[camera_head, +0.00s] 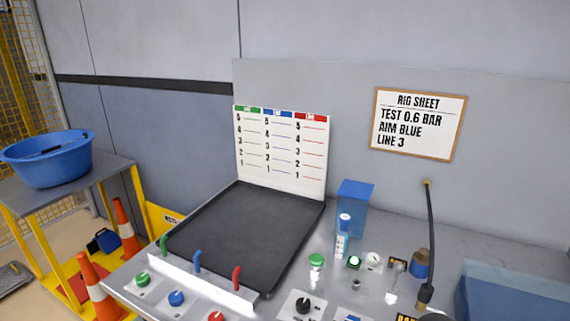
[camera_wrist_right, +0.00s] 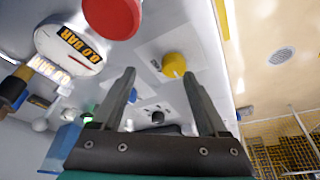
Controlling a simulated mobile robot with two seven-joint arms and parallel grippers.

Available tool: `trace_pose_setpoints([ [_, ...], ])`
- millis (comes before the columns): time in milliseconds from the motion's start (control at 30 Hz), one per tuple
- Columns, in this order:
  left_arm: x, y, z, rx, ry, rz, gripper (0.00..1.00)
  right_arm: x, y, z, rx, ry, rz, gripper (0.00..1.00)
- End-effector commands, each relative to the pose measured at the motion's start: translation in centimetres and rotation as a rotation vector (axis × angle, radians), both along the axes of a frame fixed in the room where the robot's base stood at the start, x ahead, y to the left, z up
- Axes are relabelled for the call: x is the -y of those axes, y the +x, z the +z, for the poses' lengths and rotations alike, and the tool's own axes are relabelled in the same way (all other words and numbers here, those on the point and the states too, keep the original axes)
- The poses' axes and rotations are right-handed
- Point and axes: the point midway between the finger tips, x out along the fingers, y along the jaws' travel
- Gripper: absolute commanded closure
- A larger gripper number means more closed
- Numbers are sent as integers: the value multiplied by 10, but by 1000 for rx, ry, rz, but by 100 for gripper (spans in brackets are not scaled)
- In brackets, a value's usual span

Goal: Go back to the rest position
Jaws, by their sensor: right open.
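My right gripper (camera_wrist_right: 159,73) shows in the right wrist view. Its two fingers are apart with nothing between them. A yellow knob (camera_wrist_right: 174,65) shows between and beyond the fingertips; I cannot tell how far off it is. A round gauge (camera_wrist_right: 68,45) reading 0.0 BAR and a red knob (camera_wrist_right: 112,14) are at the upper left of that view. Neither of my grippers shows in the head view.
The grey bench carries a black tray (camera_head: 240,228), green, blue and red spouts, several knobs and a blue box (camera_head: 354,194). A rig sheet (camera_head: 418,124) hangs on the wall. A blue basin (camera_head: 46,172) sits on a side table, with orange cones (camera_head: 96,284) nearby.

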Motion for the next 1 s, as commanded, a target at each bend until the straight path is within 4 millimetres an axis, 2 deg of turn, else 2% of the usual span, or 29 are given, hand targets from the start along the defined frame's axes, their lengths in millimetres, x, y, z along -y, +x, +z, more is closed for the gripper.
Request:
trace_pose_setpoints([
  [33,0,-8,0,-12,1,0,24,-10,-19,-5,-6,12,-15,24],
  [200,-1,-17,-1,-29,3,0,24,-22,-68,-9,-6,14,-103,24],
  [400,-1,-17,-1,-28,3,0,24,-17,-108,-5,-14,-6,-210,24],
  [700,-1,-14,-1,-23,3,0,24,0,-155,5,-39,-53,-358,24],
  [1000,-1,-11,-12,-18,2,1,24,-3,-142,-64,-62,-59,-343,24],
])
